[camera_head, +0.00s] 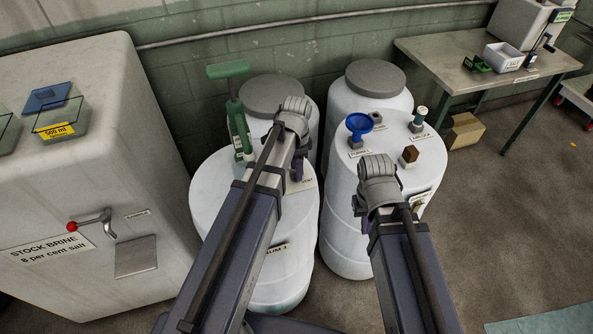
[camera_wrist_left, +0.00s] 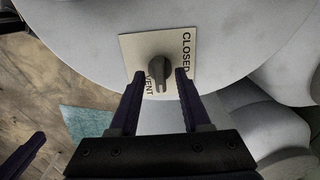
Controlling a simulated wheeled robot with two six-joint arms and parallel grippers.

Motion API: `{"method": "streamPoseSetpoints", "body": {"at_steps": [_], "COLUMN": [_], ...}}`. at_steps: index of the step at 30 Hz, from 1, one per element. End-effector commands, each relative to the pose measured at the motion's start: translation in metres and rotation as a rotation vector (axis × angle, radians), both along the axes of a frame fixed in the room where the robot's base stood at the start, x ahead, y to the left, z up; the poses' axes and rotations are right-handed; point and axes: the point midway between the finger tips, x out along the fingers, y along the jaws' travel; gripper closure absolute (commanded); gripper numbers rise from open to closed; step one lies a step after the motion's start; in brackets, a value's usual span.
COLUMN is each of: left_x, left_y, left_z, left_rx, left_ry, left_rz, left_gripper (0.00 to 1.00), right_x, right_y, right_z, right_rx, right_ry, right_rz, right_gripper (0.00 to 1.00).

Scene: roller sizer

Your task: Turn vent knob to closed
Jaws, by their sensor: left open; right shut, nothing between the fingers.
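The vent knob (camera_wrist_left: 159,68) is a grey bar-shaped knob on a cream plate (camera_wrist_left: 130,50) marked VENT and CLOSED, on top of a white drum. Its bar runs roughly up and down in the left wrist view, and the word CLOSED is to its right. My left gripper (camera_wrist_left: 161,76) is open, with one fingertip on either side of the knob; I cannot tell whether they touch it. In the head view my left gripper (camera_head: 297,171) hides the knob, and part of the plate (camera_head: 306,184) shows. My right gripper (camera_head: 364,221) is shut and empty, mostly hidden behind its wrist.
The left drum (camera_head: 215,200) also carries a green T-handled pump (camera_head: 238,130). The right drum (camera_head: 345,190) carries a blue funnel (camera_head: 359,124) and a brown block (camera_head: 409,155), close to my right arm. The brine tank (camera_head: 100,150) stands at left; open floor lies at right.

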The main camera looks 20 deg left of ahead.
Motion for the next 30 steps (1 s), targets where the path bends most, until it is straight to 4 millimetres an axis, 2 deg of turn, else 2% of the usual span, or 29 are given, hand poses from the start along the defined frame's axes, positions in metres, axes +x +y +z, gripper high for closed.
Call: {"method": "streamPoseSetpoints", "body": {"at_steps": [4, 16, 30], "left_x": [0.0000, 0.0000, -0.0001], "left_y": [0.0000, 0.0000, 0.0001], "left_z": [0.0008, 0.0008, 0.0007], "left_rx": [0.000, 0.000, 0.000], "left_ry": [0.000, 0.000, 0.000], "left_rz": [0.000, 0.000, 0.004], "left_gripper": [0.54, 0.99, 1.00], "right_x": [0.0000, 0.0000, 0.0000], "right_y": [0.0000, 0.0000, 0.0000], "right_z": [0.0008, 0.0008, 0.0007], "right_rx": [0.000, 0.000, 0.000], "right_ry": [0.000, 0.000, 0.000], "right_rz": [0.000, 0.000, 0.000], "right_gripper": [1.00, 1.00, 1.00]}}
